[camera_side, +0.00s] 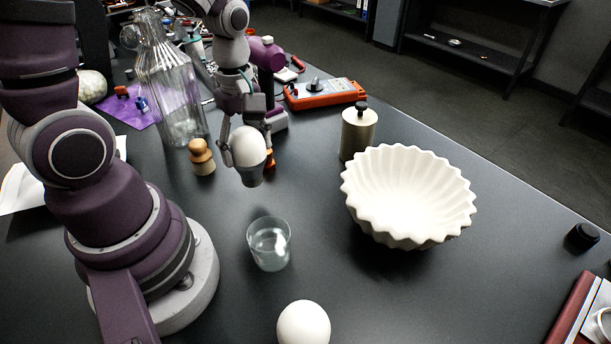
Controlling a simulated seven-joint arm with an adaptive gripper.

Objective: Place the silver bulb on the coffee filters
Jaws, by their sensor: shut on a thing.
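A white rounded bulb with a silver-grey lower end (248,147) is held between the fingers of my gripper (247,155), above the dark table. My gripper is shut on it, with the grey end pointing down. The coffee filters (405,190) are a white, fluted, bowl-shaped stack on the table to the right of my gripper. Their wide opening faces up, and the visible inside looks empty. The bulb is apart from the filters, to their left.
A clear glass (268,244) stands below the gripper. A white egg-shaped object (303,323) is at the front edge. A metal canister (358,133) stands behind the filters. A wooden knobbed piece (202,157) and glass carafe (170,85) are left; an orange meter (325,95) lies behind.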

